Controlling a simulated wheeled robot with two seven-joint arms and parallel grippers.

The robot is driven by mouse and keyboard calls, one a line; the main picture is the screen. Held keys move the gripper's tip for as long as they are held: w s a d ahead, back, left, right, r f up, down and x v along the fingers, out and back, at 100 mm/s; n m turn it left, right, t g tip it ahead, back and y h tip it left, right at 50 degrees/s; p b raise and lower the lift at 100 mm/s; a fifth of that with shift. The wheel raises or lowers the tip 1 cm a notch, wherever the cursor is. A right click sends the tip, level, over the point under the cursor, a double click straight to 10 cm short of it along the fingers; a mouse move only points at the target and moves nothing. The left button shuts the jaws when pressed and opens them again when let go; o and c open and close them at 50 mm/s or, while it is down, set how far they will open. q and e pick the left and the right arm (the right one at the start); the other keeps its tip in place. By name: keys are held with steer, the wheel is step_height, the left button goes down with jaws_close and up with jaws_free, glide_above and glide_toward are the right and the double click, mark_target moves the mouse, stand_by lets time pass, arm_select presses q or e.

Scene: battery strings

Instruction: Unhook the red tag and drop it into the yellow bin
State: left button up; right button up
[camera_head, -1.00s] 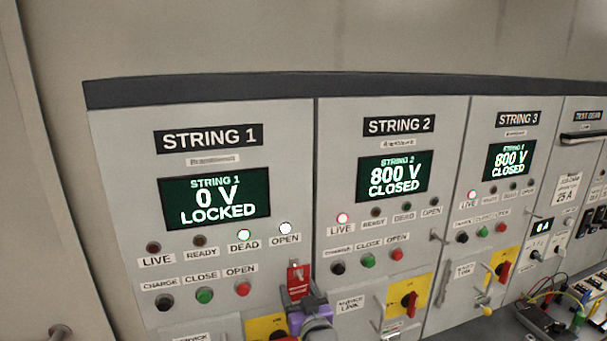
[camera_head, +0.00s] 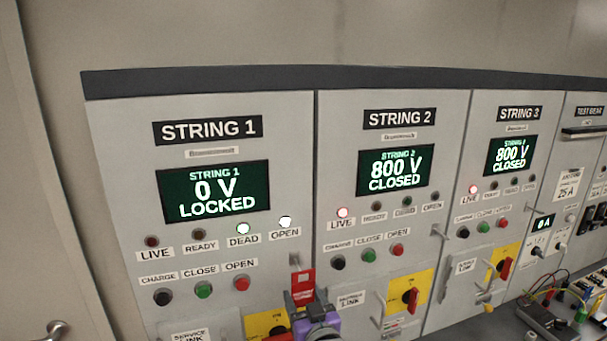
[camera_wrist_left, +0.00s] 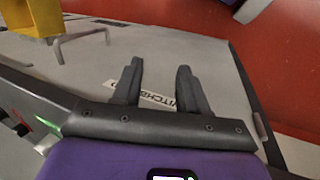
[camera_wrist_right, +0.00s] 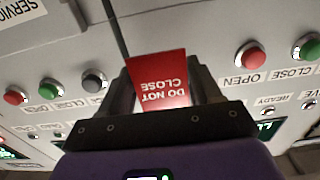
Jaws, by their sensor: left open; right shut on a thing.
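The red tag (camera_head: 303,284) is at the lower right of the STRING 1 panel, just below a small hook (camera_head: 295,261). I cannot tell whether it still touches the hook. My right gripper (camera_head: 304,302) is shut on the tag. In the right wrist view the tag (camera_wrist_right: 160,80) sits between the fingers, its "DO NOT CLOSE" text upside down, its near end hidden by the gripper. My left gripper (camera_wrist_left: 159,72) is open and empty above a grey labelled surface. I cannot identify the yellow bin; a yellow thing (camera_wrist_left: 28,18) is cut off in the left wrist view.
A red switch handle on a yellow plate (camera_head: 258,324) is just left of my right gripper. STRING 2 has another yellow switch plate (camera_head: 421,285) to the right. Push buttons (camera_head: 204,290) line the panel. Test gear with loose leads (camera_head: 550,317) stands at far right.

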steer(key=shift+b+v, duration=0.7)
steer(key=shift+v, duration=1.9)
